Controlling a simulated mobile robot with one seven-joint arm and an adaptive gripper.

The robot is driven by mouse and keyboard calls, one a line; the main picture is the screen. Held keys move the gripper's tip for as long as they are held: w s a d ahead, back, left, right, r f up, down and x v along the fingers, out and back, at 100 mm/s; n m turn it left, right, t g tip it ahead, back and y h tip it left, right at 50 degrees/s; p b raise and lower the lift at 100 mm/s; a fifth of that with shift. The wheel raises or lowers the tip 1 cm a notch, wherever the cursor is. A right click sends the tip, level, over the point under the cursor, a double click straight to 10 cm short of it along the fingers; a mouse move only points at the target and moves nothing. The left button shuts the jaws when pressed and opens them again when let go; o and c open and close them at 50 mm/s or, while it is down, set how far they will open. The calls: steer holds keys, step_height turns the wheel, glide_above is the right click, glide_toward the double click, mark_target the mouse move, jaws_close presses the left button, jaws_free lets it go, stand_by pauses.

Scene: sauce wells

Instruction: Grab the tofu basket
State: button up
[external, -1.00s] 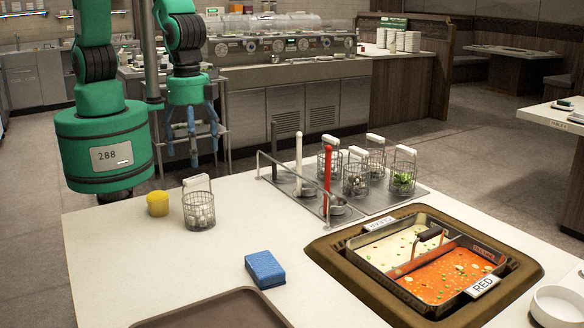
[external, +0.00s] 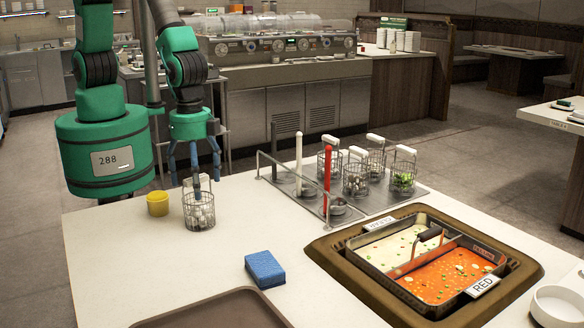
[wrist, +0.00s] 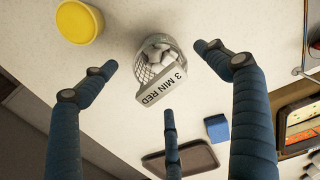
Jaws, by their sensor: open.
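A small wire basket (external: 201,214) with a white handle stands upright on the white counter, holding pale lumps that I cannot surely identify as tofu. In the wrist view the basket (wrist: 150,68) lies between my spread fingers, and its handle tag reads "3 MIN RED". My gripper (external: 195,172) is open and empty, pointing down just above the basket. One finger overlaps the handle in the external view; I cannot tell whether it touches. Several similar wire baskets (external: 356,180) stand in the rack at the back right, one with greens.
A yellow cup (external: 158,203) stands close left of the basket. A blue sponge (external: 264,269) and a brown tray (external: 215,312) lie nearer the front. A divided pot (external: 384,252) of pale and red broth sits at right. White and red upright handles (external: 327,172) rise by the rack.

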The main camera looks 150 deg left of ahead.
steer(key=shift+f, duration=0.15)
steer(key=shift+f+b, duration=0.85)
steer(key=shift+f, duration=1.65)
steer(key=c, duration=1.6)
